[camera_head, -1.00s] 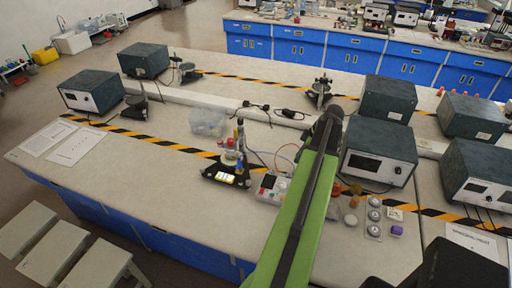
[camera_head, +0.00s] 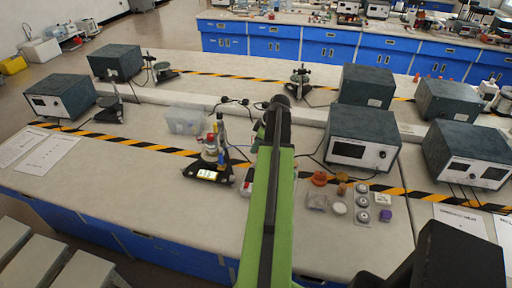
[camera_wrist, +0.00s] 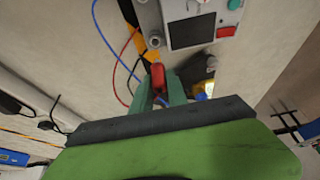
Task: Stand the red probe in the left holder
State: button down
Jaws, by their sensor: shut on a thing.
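In the wrist view my gripper (camera_wrist: 160,92) is shut on the red probe (camera_wrist: 158,74), whose red end shows between the green fingers. Its lower part and tip are hidden. Just beyond it is the meter box (camera_wrist: 192,30) with a dark screen, a teal button and a red button. A round metal socket (camera_wrist: 155,41) sits on the box's left side, and another (camera_wrist: 211,62) at its near right corner; I cannot tell for sure which is the left holder. In the head view my arm hides the gripper, the probe and most of the box (camera_head: 246,187).
Red and blue wires (camera_wrist: 112,60) curve beside the box. A black-based instrument (camera_head: 209,172) and a clear bin (camera_head: 186,120) stand left of my arm. Small jars and round weights (camera_head: 362,201) and a grey power unit (camera_head: 361,137) are to the right. The front bench strip is clear.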

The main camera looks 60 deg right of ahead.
jog(key=shift+s+f+b, duration=0.15)
jog(key=shift+f+b, duration=1.7)
jog(key=shift+f, duration=0.1)
jog(key=shift+f+b, duration=1.7)
dwell(0.8)
jog(key=c, duration=1.2)
grip_release()
jog(key=shift+c, duration=0.2)
jog(key=shift+o, duration=1.2)
jog(key=shift+r, duration=0.15)
notch_tip(320, 180, up, 8)
jog(key=p, duration=0.7)
jog(key=shift+s+f+p, duration=0.1)
jog(key=shift+f+p, duration=0.15)
jog(key=shift+p, duration=0.15)
